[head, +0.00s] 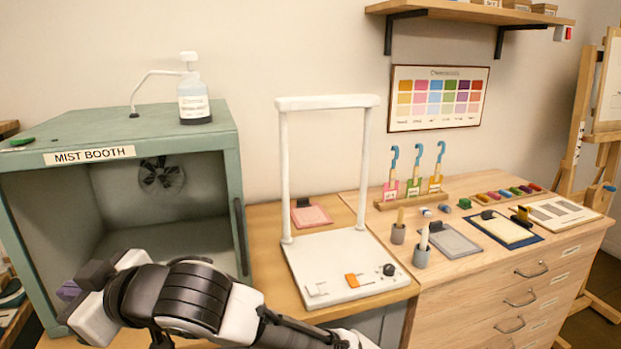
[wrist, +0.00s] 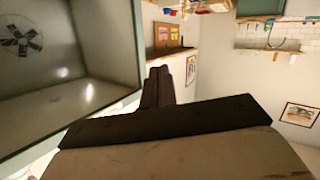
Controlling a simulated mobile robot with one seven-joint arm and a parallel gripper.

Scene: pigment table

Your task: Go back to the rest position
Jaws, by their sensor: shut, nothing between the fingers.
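My gripper shows in the wrist view (wrist: 158,72) with its two dark fingers together and nothing between them. In the head view, my arm reaches in from the bottom and its hand end is at the lower left, in front of the open mist booth (head: 120,147). The fingertips are hard to make out there. In the wrist view, the booth's interior (wrist: 70,95) lies to the left of the fingers, which appear outside it, beside its edge.
A white stand with an upright frame (head: 345,270) is right of the booth. A wooden drawer cabinet (head: 480,290) holds hooked tools, cups and pads farther right. A pump bottle (head: 194,100) stands on the booth. An easel (head: 590,120) is at far right.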

